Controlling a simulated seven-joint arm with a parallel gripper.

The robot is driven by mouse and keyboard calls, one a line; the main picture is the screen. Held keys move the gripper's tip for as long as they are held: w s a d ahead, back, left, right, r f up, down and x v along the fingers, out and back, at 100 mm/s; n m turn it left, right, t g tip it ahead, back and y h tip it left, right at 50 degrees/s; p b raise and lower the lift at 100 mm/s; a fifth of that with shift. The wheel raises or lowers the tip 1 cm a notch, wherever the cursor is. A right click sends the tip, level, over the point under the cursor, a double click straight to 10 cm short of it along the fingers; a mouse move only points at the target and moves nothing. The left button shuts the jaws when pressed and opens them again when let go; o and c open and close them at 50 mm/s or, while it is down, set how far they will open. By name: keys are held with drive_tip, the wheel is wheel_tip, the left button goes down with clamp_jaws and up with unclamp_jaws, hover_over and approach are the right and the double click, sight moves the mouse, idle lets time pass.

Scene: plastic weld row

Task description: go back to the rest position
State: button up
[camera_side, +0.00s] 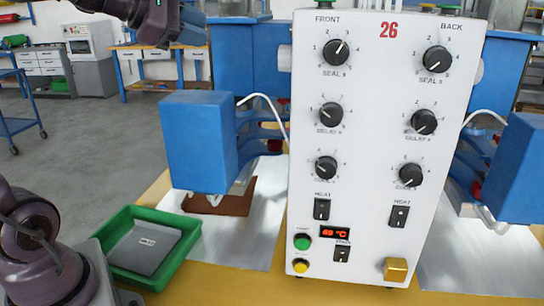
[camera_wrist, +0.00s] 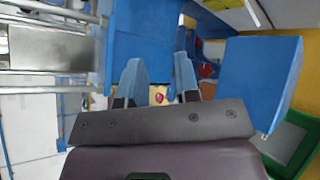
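In the wrist view, my gripper (camera_wrist: 159,72) has its two blue-grey fingers apart, with nothing visible held between them. In the side view, part of my arm crosses the top left corner, high above the work; the fingertips cannot be made out there. The welding machine's white control box (camera_side: 376,150), marked 26, stands at the centre. A brown flat piece (camera_side: 222,204) lies under the left blue press head (camera_side: 198,140).
A second blue press head (camera_side: 518,165) stands at the right. Metal plates (camera_side: 245,245) lie on the yellow table (camera_side: 345,290). The red display (camera_side: 334,233) seems to read 68 °C. In the wrist view, a blue block (camera_wrist: 262,80) and the green tray (camera_wrist: 311,125) are on the right.

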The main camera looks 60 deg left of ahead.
drive_tip(key=s+d+f+m+g, duration=0.3)
drive_tip(key=s+d+f+m, duration=0.3)
drive_tip(key=m, duration=0.6)
drive_tip(key=s+d+f+m+g, duration=0.4)
drive_tip(key=s+d+f+m, duration=0.2)
drive_tip(key=m, duration=0.7)
drive_tip(key=shift+d+f+g, duration=0.3)
drive_tip(key=shift+d+f, duration=0.1)
drive_tip(key=shift+f, duration=0.25)
